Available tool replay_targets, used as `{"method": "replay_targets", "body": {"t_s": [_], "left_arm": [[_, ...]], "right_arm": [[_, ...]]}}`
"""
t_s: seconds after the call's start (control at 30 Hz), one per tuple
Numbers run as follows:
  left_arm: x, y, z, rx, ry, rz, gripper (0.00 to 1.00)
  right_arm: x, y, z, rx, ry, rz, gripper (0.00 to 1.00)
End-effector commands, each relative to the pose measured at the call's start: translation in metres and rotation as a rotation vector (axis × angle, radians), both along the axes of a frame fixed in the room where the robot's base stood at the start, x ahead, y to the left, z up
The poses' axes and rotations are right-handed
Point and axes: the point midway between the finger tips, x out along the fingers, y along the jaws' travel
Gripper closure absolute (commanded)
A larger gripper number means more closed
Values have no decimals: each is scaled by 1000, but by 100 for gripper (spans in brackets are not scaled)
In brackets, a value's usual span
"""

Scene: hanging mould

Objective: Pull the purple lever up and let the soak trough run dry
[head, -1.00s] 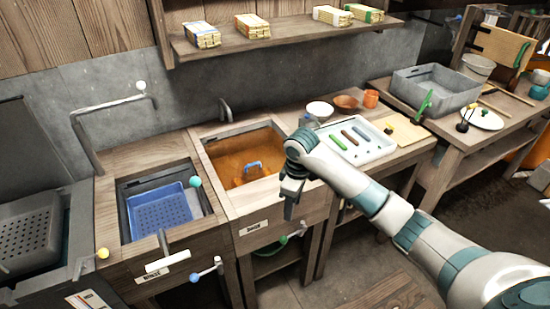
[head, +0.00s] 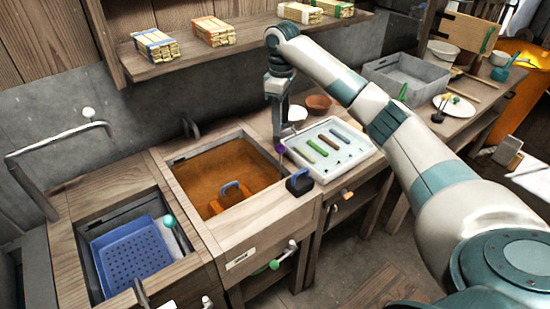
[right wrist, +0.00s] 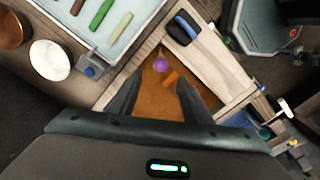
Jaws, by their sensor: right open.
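The soak trough (head: 262,207) is a wooden basin holding orange-brown liquid (head: 205,178), with a blue handle (head: 233,188) sticking out of it. The purple lever knob (head: 280,149) is at the trough's right side, just under my right gripper (head: 277,138). In the right wrist view the purple knob (right wrist: 160,65) lies just beyond the open fingertips of my right gripper (right wrist: 158,82), roughly in line with the gap. The lever's shaft is mostly hidden. My left gripper is not in view.
A dark block with a blue handle (head: 299,183) sits on the trough's front right rim. A white tray (head: 360,153) with coloured bars lies to the right. The rinse basin with a blue perforated tray (head: 132,258) is left. A shelf (head: 245,32) hangs above.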

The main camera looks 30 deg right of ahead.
Motion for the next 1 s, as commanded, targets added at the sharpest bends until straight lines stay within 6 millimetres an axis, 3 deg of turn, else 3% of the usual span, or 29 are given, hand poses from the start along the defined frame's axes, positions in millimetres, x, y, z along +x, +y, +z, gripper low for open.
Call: {"method": "replay_targets", "body": {"t_s": [0.57, 0.77, 1.0], "left_arm": [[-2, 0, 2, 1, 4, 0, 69], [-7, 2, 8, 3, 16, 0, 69], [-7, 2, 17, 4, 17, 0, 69]], "right_arm": [[0, 0, -9, 0, 1, -1, 55], [-1, 0, -32, 0, 3, -1, 55], [-1, 0, -74, 0, 3, -1, 55]]}}
